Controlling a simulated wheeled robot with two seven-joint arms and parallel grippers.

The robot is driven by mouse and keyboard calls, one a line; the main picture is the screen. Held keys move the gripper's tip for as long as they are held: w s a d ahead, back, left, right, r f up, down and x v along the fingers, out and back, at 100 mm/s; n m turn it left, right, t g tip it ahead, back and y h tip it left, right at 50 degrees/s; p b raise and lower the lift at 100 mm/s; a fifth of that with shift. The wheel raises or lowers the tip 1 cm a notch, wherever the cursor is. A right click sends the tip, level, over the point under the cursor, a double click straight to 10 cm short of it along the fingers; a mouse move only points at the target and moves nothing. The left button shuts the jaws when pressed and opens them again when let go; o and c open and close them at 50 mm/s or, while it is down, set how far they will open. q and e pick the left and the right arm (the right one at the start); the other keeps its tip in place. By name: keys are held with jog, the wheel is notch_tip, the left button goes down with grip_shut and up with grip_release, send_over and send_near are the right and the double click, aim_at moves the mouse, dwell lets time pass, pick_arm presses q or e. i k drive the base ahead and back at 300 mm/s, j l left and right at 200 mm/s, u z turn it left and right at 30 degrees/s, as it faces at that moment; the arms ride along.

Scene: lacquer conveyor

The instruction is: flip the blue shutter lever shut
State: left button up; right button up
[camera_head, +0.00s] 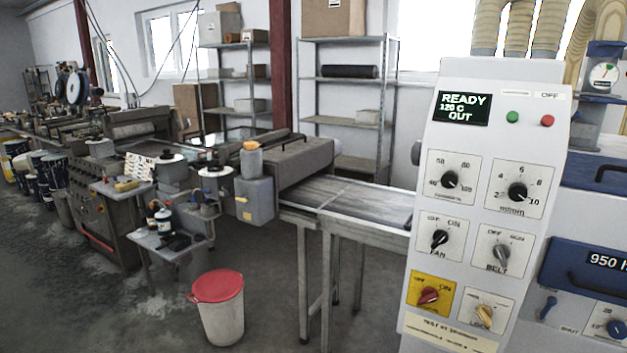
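The blue shutter lever (548,308) shows low at the right, on the pale front of the machine beside the control panel. It is a short stick, near upright, its upper end leaning slightly right. Small lettering that seems to read "SHUT" is below and right of it; any other mark beside it is too small to read. The "950" label (606,262) is on a dark blue band above and right of the lever. Neither of my grippers is in view, and nothing touches the lever.
The white control panel (486,200) with several knobs stands just left of the lever. A conveyor (350,200) runs behind the panel. A white bin with a red lid (218,287) stands on the open floor.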

aim_at(539, 314)
jog(key=z, duration=1.35)
